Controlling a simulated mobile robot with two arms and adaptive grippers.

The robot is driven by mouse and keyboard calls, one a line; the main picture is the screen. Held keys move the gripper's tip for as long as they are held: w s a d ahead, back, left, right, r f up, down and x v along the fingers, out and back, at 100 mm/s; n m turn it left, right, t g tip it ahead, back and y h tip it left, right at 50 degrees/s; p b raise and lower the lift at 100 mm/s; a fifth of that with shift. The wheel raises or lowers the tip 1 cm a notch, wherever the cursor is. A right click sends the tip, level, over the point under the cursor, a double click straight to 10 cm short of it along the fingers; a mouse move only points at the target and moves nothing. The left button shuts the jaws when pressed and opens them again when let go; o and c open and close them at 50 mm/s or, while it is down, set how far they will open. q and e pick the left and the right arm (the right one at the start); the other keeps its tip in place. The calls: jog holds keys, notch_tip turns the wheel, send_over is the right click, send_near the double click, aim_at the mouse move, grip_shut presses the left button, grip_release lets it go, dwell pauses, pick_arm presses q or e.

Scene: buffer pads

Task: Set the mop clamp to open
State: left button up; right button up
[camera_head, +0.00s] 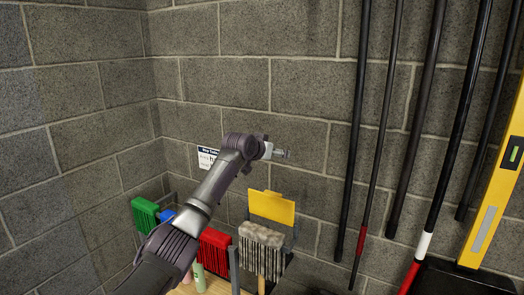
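My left arm comes in from the lower left, and its gripper (281,153) is raised in front of the block wall, above the brush heads. It is small and seen from the side, so I cannot tell whether its fingers are open or shut. A mop head with pale, shaggy strands (262,240) stands upright low in the middle, below the gripper and apart from it. A flat yellow piece (272,206) is just above and behind it; I cannot tell whether this is the mop clamp. My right gripper is not in view.
A green brush (145,216) and a red brush (214,250) stand left of the mop head. Several dark poles (420,115) lean on the wall at right, beside a yellow level (492,205). A small sign (206,158) is behind my arm. The upper left wall is clear.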

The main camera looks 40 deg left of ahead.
pick_arm(q)
jog(key=a+v, duration=0.1)
jog(key=v, duration=0.8)
jog(key=shift+d, duration=0.45)
